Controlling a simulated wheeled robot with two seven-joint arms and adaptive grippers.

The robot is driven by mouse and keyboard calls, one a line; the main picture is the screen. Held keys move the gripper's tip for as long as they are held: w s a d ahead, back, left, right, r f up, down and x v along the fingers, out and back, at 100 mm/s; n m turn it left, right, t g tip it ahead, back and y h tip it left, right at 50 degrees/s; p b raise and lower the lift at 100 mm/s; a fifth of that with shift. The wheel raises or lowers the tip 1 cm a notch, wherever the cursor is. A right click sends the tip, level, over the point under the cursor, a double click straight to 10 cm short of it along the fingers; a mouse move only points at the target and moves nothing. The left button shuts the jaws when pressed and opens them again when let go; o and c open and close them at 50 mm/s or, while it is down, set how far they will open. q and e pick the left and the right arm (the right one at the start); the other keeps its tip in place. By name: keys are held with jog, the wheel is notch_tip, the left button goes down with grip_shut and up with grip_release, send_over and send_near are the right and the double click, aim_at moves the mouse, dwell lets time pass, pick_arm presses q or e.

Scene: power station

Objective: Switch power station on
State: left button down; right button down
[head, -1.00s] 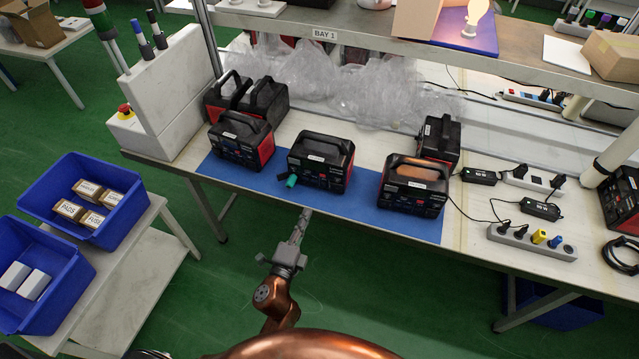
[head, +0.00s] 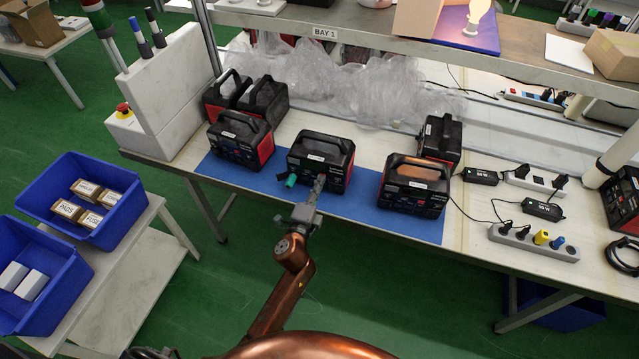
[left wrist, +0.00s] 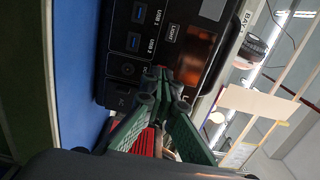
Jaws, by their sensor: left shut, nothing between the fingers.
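Several black and red power stations stand on the blue mat (head: 217,171). The middle power station (head: 321,150) has my left gripper (head: 319,182) in front of its front panel. In the left wrist view, the shut, empty fingers (left wrist: 165,82) reach up to the panel of the power station (left wrist: 125,68), below its USB ports and LIGHT label. I cannot tell whether the fingertips touch the panel. The fingers hide part of the panel. A dark orange display (left wrist: 197,55) shows near the tips. My right gripper is not in view.
Other power stations stand at left (head: 240,138) and right (head: 414,185) on the mat. Clear plastic wrap (head: 350,90) lies behind. A power strip (head: 535,243) and chargers with cables are on the right. Blue bins (head: 85,197) sit on a side table at left.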

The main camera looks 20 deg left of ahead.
pick_arm(q)
jog(key=shift+w, duration=0.7)
jog(key=shift+s, duration=0.35)
jog(key=s+p, duration=0.1)
jog(key=s, duration=1.2)
jog(key=shift+s+r, duration=0.15)
jog(key=shift+s, duration=0.05)
jog(key=shift+a, duration=0.1)
